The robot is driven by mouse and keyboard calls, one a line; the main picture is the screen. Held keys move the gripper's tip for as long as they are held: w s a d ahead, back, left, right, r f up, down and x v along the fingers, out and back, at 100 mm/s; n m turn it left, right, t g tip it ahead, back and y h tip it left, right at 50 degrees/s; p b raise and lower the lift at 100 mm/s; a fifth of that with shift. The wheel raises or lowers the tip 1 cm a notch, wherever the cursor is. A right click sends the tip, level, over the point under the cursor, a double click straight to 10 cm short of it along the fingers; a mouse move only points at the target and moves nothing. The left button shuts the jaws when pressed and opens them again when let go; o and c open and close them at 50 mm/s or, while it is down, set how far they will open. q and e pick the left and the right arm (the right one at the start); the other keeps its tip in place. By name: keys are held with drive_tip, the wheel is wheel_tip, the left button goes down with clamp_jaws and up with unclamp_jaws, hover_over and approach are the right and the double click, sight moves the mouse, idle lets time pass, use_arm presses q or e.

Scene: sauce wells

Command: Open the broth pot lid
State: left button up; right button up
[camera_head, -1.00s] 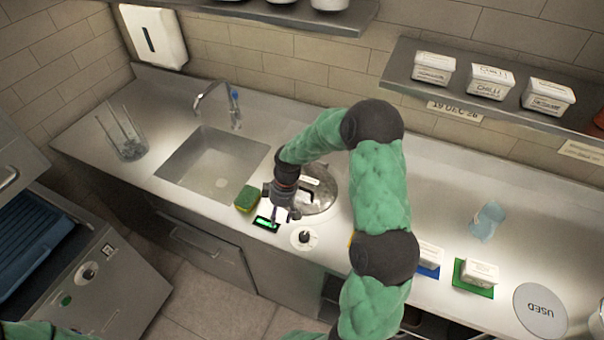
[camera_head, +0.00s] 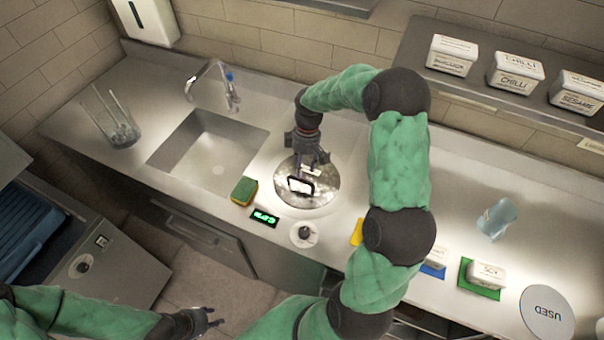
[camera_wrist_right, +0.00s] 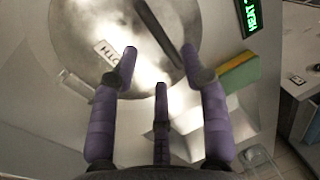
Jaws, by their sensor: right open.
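The broth pot lid (camera_head: 325,192) is a round, shiny metal disc set in the counter right of the sink, lying flat. A dark bar handle (camera_head: 301,186) stands on it. My right gripper (camera_head: 308,168) is above the lid, open and empty, just behind the handle in the head view. In the right wrist view, the lid (camera_wrist_right: 85,40) fills the upper left. The dark handle (camera_wrist_right: 158,35) runs between the spread purple fingertips (camera_wrist_right: 162,62); I cannot tell whether they touch it. My left gripper (camera_head: 207,320) is open and empty, low at the front, away from the counter.
A green-yellow sponge (camera_head: 244,190), a lit green display (camera_head: 264,217) and a round knob (camera_head: 304,234) lie in front of the lid. The sink (camera_head: 208,155) is left. A blue cup (camera_head: 496,218) and small tubs are right. My right arm crosses the counter.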

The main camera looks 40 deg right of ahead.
sight(302, 187)
drive_tip(key=shift+s+a+f, duration=0.1)
drive_tip(key=shift+a+f, duration=0.1)
drive_tip(key=shift+f, duration=0.8)
drive_tip(key=shift+s+a+f, duration=0.1)
drive_tip(key=shift+a+f, duration=0.1)
drive_tip(key=shift+f, duration=0.75)
clamp_jaws()
